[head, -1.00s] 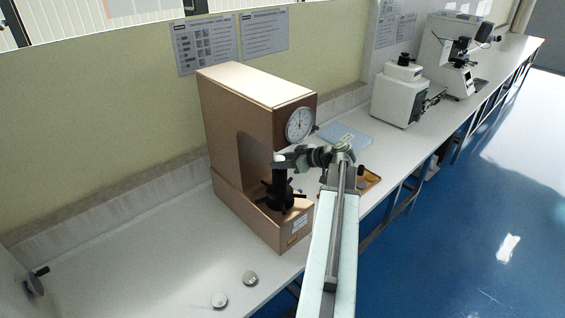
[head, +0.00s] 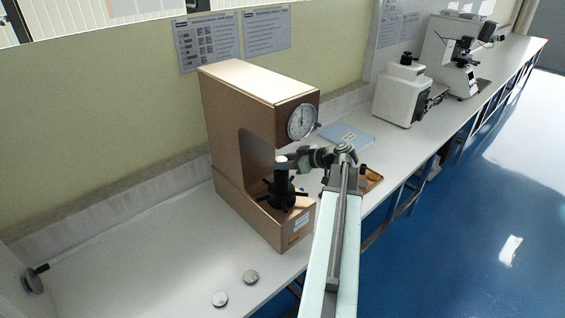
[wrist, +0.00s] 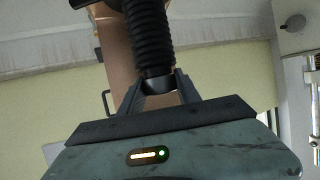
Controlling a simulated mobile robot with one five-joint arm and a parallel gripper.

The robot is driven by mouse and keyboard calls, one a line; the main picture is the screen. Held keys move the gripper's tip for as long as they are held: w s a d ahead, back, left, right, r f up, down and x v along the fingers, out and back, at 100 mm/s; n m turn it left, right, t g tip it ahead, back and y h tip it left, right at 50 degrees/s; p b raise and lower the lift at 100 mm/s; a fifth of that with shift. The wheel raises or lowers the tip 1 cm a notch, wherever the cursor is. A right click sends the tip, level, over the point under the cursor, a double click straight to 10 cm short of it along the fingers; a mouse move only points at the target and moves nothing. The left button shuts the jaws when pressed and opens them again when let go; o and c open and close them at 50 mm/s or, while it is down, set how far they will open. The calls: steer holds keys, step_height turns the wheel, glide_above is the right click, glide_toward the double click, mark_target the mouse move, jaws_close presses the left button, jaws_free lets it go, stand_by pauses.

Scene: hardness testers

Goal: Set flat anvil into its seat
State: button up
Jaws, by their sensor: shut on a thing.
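The hardness tester (head: 232,140) is a brown C-shaped machine with a round dial. Its black screw post (head: 283,188) with a spoked handwheel rises under the head; its ribbed sleeve (wrist: 148,45) shows in the wrist view. My gripper (head: 287,161) is at the top of this post, reaching in from the right. A small pale piece, apparently the flat anvil (head: 281,159), shows at the post top by the fingertips. In the wrist view my gripper (wrist: 158,80) has its fingers at the post's end. The anvil's underside and its contact with the seat are hidden.
Two small metal discs (head: 220,299) (head: 251,277) lie on the bench at the front left. A blue booklet (head: 345,136) and a brown tray (head: 371,180) lie right of the tester. White instruments (head: 402,92) stand farther back. The bench's left part is mostly clear.

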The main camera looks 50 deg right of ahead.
steer(key=o, duration=1.4)
steer(key=shift+c, duration=1.4)
steer(key=s+d, duration=0.2)
steer(key=s, duration=0.4)
steer(key=shift+s+r, duration=0.2)
steer(key=shift+s, duration=0.15)
